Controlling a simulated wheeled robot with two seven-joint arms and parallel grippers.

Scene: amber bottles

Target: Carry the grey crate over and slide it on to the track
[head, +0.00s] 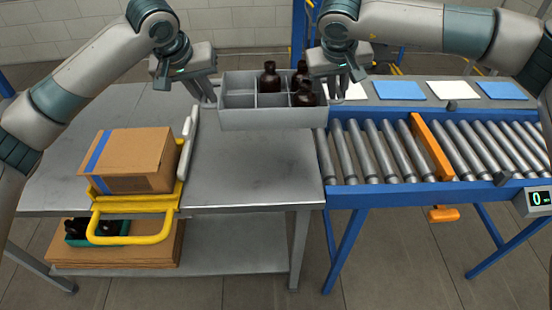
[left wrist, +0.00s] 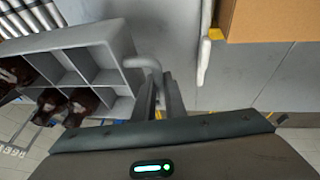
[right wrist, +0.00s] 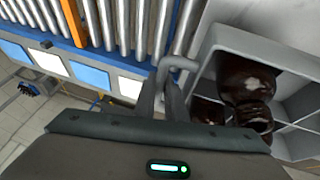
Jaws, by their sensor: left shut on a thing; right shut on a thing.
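The grey crate (head: 270,118) is divided into compartments and holds 3 dark amber bottles (head: 269,78) toward its right half. It is held up over the right end of the steel table, its right end by the track's left end. My left gripper (head: 212,92) is shut on the crate's left handle (left wrist: 145,64). My right gripper (head: 342,84) is shut on its right handle (right wrist: 180,63). The crate looks about level. The track is a roller conveyor (head: 380,150) with a blue frame, to the right of the table. Whether the crate's underside touches anything is hidden.
An orange bar (head: 432,147) crosses the rollers. Blue and white sheets (head: 398,90) lie behind the track. Rollers left of the bar are clear.

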